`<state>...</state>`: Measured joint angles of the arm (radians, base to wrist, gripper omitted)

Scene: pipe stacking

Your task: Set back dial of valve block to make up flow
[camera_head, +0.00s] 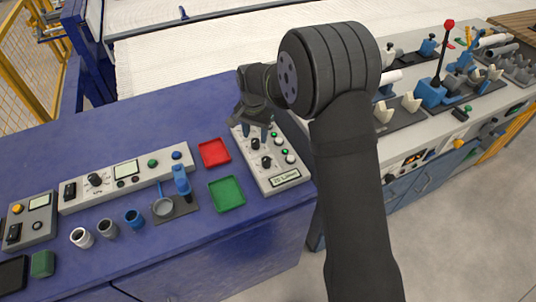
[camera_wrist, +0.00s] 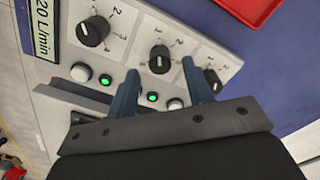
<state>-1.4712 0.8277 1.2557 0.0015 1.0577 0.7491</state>
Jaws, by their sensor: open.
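The valve block (camera_head: 273,181) is a pale panel with a "20 L/min" display at its near end. Three black dials line it. The near dial (camera_head: 266,161) and middle dial (camera_head: 254,143) show in the head view; my gripper hides the back dial there. In the wrist view the back dial (camera_wrist: 212,80) is at the right, just past my right finger. The middle dial (camera_wrist: 159,59) appears between my fingertips, its white mark roughly upright. My gripper (camera_head: 252,128) is open and empty over the block's back part; it also shows in the wrist view (camera_wrist: 160,68). Contact cannot be told.
Green lamps (camera_wrist: 152,97) and white buttons (camera_wrist: 175,103) sit beside the dials. A red tray (camera_head: 214,153) and a green tray (camera_head: 226,194) lie left of the block on the blue table (camera_head: 130,140). A second bench with fixtures and a red-topped lever (camera_head: 443,50) stands right.

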